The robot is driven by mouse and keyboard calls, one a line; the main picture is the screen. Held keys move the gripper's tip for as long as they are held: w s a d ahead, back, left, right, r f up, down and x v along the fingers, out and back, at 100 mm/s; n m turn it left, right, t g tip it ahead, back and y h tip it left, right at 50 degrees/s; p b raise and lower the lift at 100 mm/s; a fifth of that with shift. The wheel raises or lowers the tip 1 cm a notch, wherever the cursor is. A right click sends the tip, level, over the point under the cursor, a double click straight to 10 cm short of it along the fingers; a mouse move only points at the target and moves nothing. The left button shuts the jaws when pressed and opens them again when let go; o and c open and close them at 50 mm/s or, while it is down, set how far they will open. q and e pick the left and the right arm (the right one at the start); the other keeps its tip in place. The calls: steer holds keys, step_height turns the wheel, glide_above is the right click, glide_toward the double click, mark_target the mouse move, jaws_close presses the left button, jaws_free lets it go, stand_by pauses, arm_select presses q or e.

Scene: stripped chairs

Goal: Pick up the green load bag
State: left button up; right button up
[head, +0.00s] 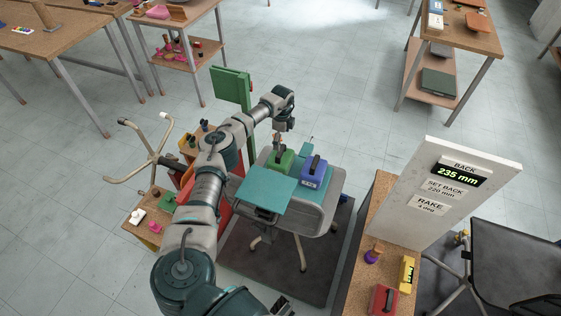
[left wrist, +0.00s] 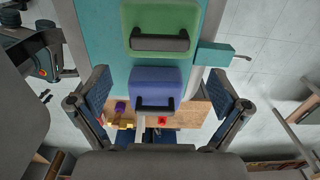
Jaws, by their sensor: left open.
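My right gripper does not show.
A teal panel (head: 264,193) lies in front of the bags. A green post with a plate (head: 231,86) stands behind the chair. At right stands a white sign board (head: 449,187) on a wooden bench (head: 365,235). A low table with small items is at left.

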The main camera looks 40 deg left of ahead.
mark_target(280, 152)
arm_select(q)
steer(key=f, duration=0.1)
steer(key=d+f, duration=0.1)
steer(key=f, duration=0.1)
steer(key=shift+w, duration=0.2)
steer(key=f, duration=0.2)
steer(key=a+f+b, duration=0.1)
steer(key=f, duration=0.1)
steer(key=a+f+b, duration=0.1)
steer(key=f, duration=0.1)
steer(key=shift+s+a+f, duration=0.1)
steer(key=shift+s+f, duration=0.05)
steer(key=shift+f, duration=0.2)
steer(key=shift+d+r, duration=0.35)
steer(key=shift+d, duration=0.25)
steer(key=shift+d+r, duration=0.1)
steer(key=shift+d, duration=0.1)
steer(key=shift+c, duration=1.2)
steer(key=c, duration=0.4)
steer(key=shift+s+a, duration=0.1)
steer(key=c, duration=0.8)
steer(key=shift+a+r, duration=0.1)
steer(key=shift+a, duration=0.05)
steer(key=shift+c, duration=0.7)
steer(key=shift+a, duration=0.15)
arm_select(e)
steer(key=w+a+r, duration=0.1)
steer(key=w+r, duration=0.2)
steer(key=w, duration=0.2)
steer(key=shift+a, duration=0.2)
